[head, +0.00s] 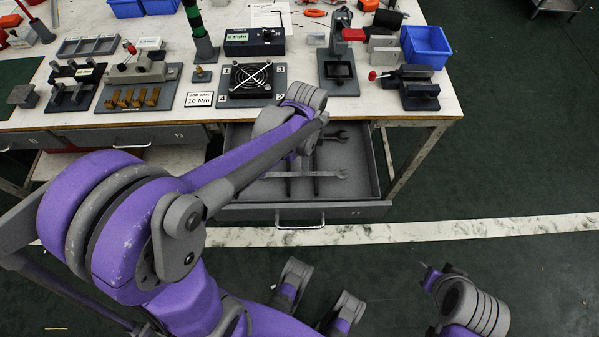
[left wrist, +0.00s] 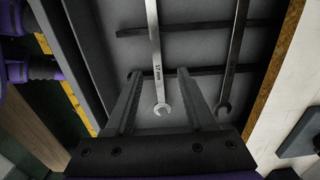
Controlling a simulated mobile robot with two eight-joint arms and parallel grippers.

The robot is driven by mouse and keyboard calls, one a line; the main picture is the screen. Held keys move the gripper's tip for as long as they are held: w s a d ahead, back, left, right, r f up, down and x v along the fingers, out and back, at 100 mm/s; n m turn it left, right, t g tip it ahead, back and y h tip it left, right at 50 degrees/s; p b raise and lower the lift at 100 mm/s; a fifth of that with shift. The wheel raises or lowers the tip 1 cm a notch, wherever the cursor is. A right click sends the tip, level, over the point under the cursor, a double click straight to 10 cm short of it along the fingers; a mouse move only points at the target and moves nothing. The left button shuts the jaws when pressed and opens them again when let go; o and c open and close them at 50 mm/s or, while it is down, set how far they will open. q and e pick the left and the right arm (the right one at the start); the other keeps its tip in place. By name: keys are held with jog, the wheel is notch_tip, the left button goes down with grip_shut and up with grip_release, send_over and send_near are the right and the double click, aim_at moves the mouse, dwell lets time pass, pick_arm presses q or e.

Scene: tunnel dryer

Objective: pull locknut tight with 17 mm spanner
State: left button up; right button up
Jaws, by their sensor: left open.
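The 17 mm spanner (left wrist: 155,50), marked "17 mm", lies in the open drawer (head: 362,190). In the left wrist view its open-ended jaw points toward my gripper's base. In the head view it appears to be the nearer of two spanners (head: 335,174). My left gripper (left wrist: 159,74) is open, its two fingers on either side of the spanner's shaft; I cannot tell how far above it they are. In the head view my left arm hides most of this gripper. A second spanner (left wrist: 235,50) lies alongside, outside the fingers. I cannot make out the locknut.
Dark bars (left wrist: 200,28) cross under the spanners. The workbench (head: 455,100) above holds a fan fixture (head: 250,80), a "10 Nm" job card (head: 199,100), a black stand (head: 338,75) and blue bins (head: 425,45). Open floor (head: 480,180) lies to the right.

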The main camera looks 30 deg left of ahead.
pick_arm(q)
jog(key=f, duration=0.2)
jog(key=f+b, duration=0.1)
jog(key=f, duration=0.2)
jog(key=shift+d+f, duration=0.35)
jog(key=shift+c, duration=0.3)
grip_shut()
